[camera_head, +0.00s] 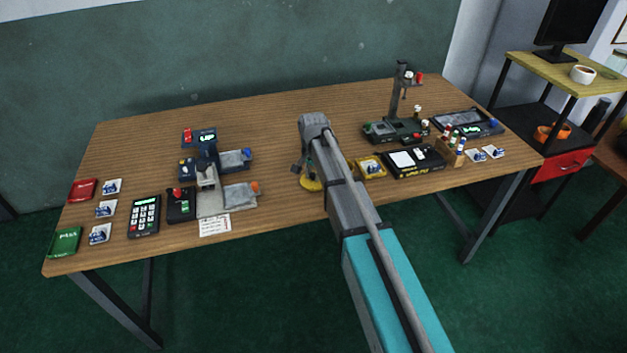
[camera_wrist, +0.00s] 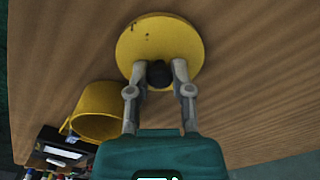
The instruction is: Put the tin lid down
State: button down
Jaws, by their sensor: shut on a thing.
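The tin lid (camera_wrist: 160,38) is a round yellow disc with a dark knob (camera_wrist: 159,74) at its middle. In the wrist view my gripper (camera_wrist: 160,78) is shut on that knob, one finger on each side. In the head view the lid (camera_head: 311,185) shows partly below my gripper (camera_head: 308,166), low over the wooden table. I cannot tell whether the lid touches the table. A yellow tin (camera_wrist: 97,112), open at its mouth, is beside the lid in the wrist view. In the head view the tin (camera_head: 372,167) is just right of my arm, which partly hides the area.
The wooden table (camera_head: 262,115) is bare behind and left of my gripper. A black box (camera_head: 413,161) and a stand (camera_head: 394,105) are to the right. A grey device (camera_head: 207,170), a keypad (camera_head: 145,214) and several packets are on the left.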

aim_at(313, 174)
jog(key=shift+f, duration=0.45)
jog(key=c, duration=0.5)
grip_release()
jog(key=shift+r, duration=0.25)
notch_tip(313, 174, up, 12)
jog(key=p, duration=1.2)
dwell(0.5)
jog(key=s+d+n, duration=0.1)
jog(key=s+d, duration=0.5)
jog(key=s, duration=0.1)
jog(key=s+d+n, duration=0.2)
jog(key=s+d, duration=0.5)
jog(key=s+d+n, duration=0.2)
jog(key=s+d, duration=0.4)
jog(key=s, duration=0.2)
jog(key=shift+s+d, duration=0.1)
jog(key=shift+d, duration=0.25)
